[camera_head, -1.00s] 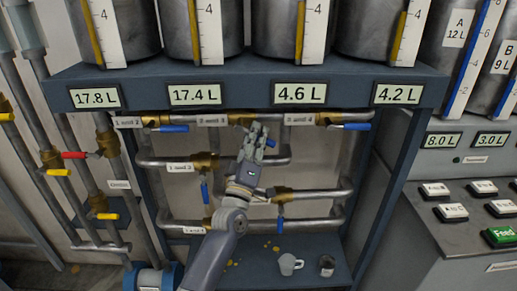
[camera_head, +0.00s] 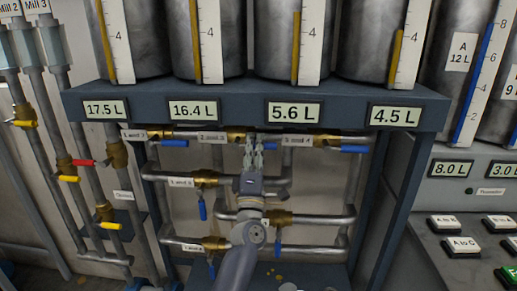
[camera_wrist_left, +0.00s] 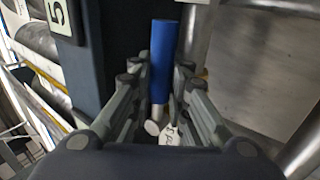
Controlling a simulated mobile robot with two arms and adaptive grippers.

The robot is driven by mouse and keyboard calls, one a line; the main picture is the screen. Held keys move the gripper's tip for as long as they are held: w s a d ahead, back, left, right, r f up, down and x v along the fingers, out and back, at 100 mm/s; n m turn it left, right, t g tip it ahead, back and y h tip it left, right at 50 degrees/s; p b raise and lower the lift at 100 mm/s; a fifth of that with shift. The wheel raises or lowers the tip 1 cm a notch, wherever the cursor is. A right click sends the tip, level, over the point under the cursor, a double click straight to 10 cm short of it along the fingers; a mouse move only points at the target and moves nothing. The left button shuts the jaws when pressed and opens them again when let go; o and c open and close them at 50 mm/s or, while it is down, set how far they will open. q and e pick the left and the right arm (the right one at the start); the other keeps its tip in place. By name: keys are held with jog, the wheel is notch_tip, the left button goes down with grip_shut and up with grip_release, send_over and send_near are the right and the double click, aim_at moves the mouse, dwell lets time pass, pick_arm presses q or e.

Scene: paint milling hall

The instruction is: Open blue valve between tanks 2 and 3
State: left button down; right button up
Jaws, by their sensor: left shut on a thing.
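The valve labelled 2 and 3 has a brass body (camera_head: 236,135) on the upper pipe, below the tank readouts. My left gripper (camera_head: 254,143) is at this valve, its fingers pointing up and away from me. In the left wrist view, the blue handle (camera_wrist_left: 163,55) stands between the two fingers of my left gripper (camera_wrist_left: 158,85), which is shut on it. In the head view the fingers hide most of this handle, so its exact angle is hard to tell. The readouts above show 16.4 L (camera_head: 194,111) and 5.6 L (camera_head: 294,113). My right gripper is out of view.
Other blue handles lie along the upper pipe at left (camera_head: 173,143) and right (camera_head: 354,149). Lower pipes carry blue handles that hang down (camera_head: 202,211). A dark frame post (camera_head: 394,205) stands at right, beside a button panel (camera_head: 463,246). Yellow and red-handled pipes (camera_head: 70,179) are at left.

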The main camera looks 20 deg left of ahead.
pick_arm(q)
jog(key=shift+f, duration=0.1)
jog(key=c, duration=1.5)
grip_release()
jog(key=v, duration=1.2)
jog(key=shift+s, duration=0.1)
